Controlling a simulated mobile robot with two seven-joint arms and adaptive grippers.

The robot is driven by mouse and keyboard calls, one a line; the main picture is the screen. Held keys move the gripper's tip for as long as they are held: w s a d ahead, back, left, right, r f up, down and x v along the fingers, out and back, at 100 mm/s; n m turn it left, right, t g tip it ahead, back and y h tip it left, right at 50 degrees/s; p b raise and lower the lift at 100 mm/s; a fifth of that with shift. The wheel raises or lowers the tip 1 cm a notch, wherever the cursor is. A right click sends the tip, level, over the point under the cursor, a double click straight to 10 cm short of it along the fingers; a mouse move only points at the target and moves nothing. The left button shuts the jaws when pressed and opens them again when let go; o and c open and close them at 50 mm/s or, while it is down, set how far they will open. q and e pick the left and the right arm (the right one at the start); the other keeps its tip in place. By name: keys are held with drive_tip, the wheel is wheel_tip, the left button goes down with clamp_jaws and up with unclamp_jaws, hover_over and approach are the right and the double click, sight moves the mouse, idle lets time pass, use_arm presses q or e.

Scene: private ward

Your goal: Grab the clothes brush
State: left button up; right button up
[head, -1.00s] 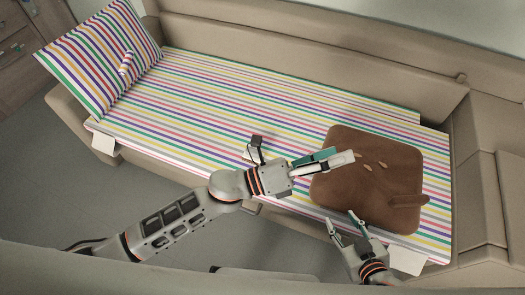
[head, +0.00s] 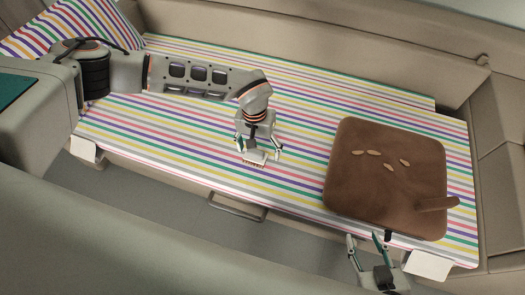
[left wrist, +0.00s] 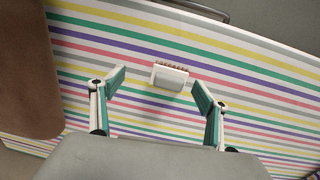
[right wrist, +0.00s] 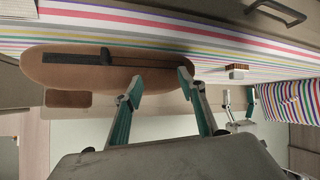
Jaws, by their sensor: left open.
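The clothes brush, a small pale block with a row of brown bristles (left wrist: 170,76), lies on the striped bed. In the head view the brush (head: 256,160) shows partly below my left gripper (head: 258,151). My left gripper is open and empty; in the left wrist view its fingers (left wrist: 160,92) stand apart, one to each side of the brush and short of it. The brush also shows in the right wrist view (right wrist: 237,72). My right gripper (head: 365,240) is open and empty at the bed's front edge, beside the cushion, away from the brush.
A brown cushion (head: 350,180) lies on the bed to the right, with several small pale pieces (head: 373,153) and a brown stick-like piece (head: 438,204) on it. A striped pillow (head: 105,22) is at the far left. The striped bed (head: 300,130) is clear around the brush.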

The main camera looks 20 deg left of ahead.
sight(255, 152)
use_arm(q)
drive_tip(key=shift+w+a, duration=0.7)
drive_tip(key=shift+a, duration=0.05)
drive_tip(key=shift+w+a+f+m+y, duration=0.15)
drive_tip(key=shift+a+f+m+y, duration=0.05)
drive_tip(key=shift+m+y, duration=0.1)
drive_tip(key=shift+f+b, duration=0.35)
drive_tip(key=shift+f, duration=0.6)
drive_tip(key=f+b, duration=0.1)
drive_tip(key=f, duration=0.4)
drive_tip(key=shift+w+f+b, duration=0.2)
drive_tip(key=shift+f+b, duration=0.05)
drive_tip(key=shift+b, duration=0.1)
drive_tip(key=shift+w+r, duration=0.1)
drive_tip(key=shift+r, duration=0.1)
drive_tip(key=shift+c, duration=0.7)
drive_tip(key=c, duration=1.1)
